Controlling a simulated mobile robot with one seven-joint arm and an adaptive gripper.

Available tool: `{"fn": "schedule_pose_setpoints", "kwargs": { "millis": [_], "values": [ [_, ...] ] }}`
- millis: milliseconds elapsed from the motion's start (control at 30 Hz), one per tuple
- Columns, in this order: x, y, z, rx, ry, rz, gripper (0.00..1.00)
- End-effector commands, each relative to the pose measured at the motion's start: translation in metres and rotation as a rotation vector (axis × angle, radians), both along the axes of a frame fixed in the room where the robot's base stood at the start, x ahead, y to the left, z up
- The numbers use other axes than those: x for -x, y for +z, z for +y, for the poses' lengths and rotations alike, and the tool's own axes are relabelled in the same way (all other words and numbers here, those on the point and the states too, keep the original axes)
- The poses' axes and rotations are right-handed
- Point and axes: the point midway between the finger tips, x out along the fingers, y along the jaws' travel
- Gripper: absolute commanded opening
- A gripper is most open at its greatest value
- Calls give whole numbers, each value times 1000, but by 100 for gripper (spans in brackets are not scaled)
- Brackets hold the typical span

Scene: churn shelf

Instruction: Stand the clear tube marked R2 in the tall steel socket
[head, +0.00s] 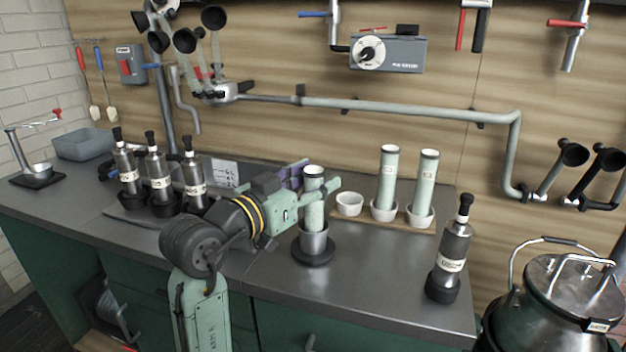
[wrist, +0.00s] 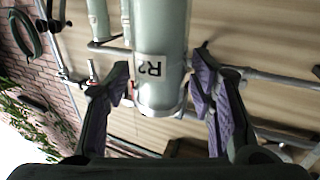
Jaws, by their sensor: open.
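The clear, pale green tube marked R2 (head: 315,213) stands upright with its lower end inside the tall steel socket (head: 314,242), which has a dark round base on the bench. In the wrist view, the tube (wrist: 160,35) shows its R2 label and pale end rim, and the picture is upside down. My gripper (wrist: 165,95) has its purple-padded fingers apart, one on each side of the tube near its top end, with gaps visible. In the head view my gripper (head: 305,185) is at the tube's upper part and partly hidden by my arm.
Two similar tubes (head: 387,180) (head: 426,185) stand in white cups on a wooden board, beside an empty white cup (head: 349,204). Several dark bottles (head: 160,180) stand at left, one bottle (head: 451,255) at right. A pipe (head: 400,108) runs along the wall behind.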

Motion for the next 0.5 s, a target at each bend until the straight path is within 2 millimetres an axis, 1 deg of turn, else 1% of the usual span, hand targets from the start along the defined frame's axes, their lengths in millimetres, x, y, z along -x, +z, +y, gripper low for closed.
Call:
{"fn": "schedule_pose_setpoints", "kwargs": {
  "millis": [167,267,300,367,500],
  "values": [
    [0,1,0,0,0,0,50],
    [0,6,1,-1,1,-1,50],
    [4,2,5,1,3,-1,50],
    [11,2,11,1,3,-2,50],
    [34,1,30,0,4,-3,50]
  ]
}}
